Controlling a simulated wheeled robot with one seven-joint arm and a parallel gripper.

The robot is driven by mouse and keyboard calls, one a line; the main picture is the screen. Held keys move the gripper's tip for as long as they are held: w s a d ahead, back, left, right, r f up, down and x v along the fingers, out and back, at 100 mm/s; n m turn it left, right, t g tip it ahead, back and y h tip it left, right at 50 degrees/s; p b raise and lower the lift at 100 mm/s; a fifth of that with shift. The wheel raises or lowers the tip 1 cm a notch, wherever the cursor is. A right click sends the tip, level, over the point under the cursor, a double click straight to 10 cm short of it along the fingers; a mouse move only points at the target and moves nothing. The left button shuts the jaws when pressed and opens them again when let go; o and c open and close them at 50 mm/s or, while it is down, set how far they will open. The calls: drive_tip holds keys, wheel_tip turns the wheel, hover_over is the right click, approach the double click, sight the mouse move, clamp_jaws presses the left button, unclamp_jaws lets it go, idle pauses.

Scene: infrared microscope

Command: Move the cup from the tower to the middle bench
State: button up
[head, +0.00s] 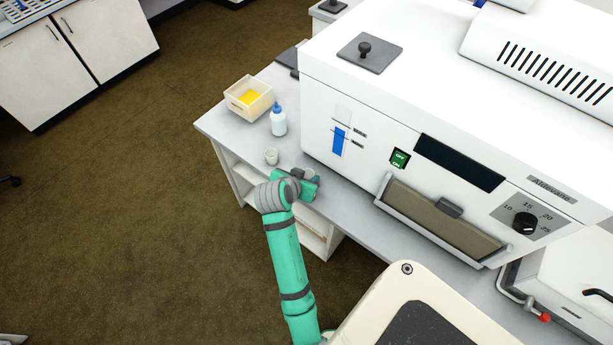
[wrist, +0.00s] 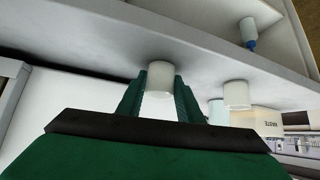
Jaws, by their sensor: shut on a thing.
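My gripper (wrist: 158,92) is shut on a small whitish cup (wrist: 160,78), which sits between the two green fingertips in the wrist view. The wrist picture is upside down, so the bench top (wrist: 90,45) shows above the cup. The cup's base is at or very near the bench top; I cannot tell if it touches. In the head view my gripper (head: 311,186) is low at the bench (head: 345,196), in front of the white machine, and largely hides the held cup. A second small cup (head: 271,156) stands to the left; it also shows in the wrist view (wrist: 237,95).
A blue-capped bottle (head: 279,121) and a cream box (head: 249,100) with yellow inside stand behind the second cup. The large white machine (head: 370,120) rises close behind my gripper. Another bottle (wrist: 248,33) is on a lower shelf. Open floor (head: 130,200) lies left.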

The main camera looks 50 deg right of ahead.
drive_tip(key=shift+f, duration=0.15)
drive_tip(key=o, duration=1)
drive_tip(key=shift+o, duration=0.2)
drive_tip(key=shift+r, duration=0.25)
drive_tip(key=v, duration=1.2)
drive_tip(key=shift+f, duration=0.15)
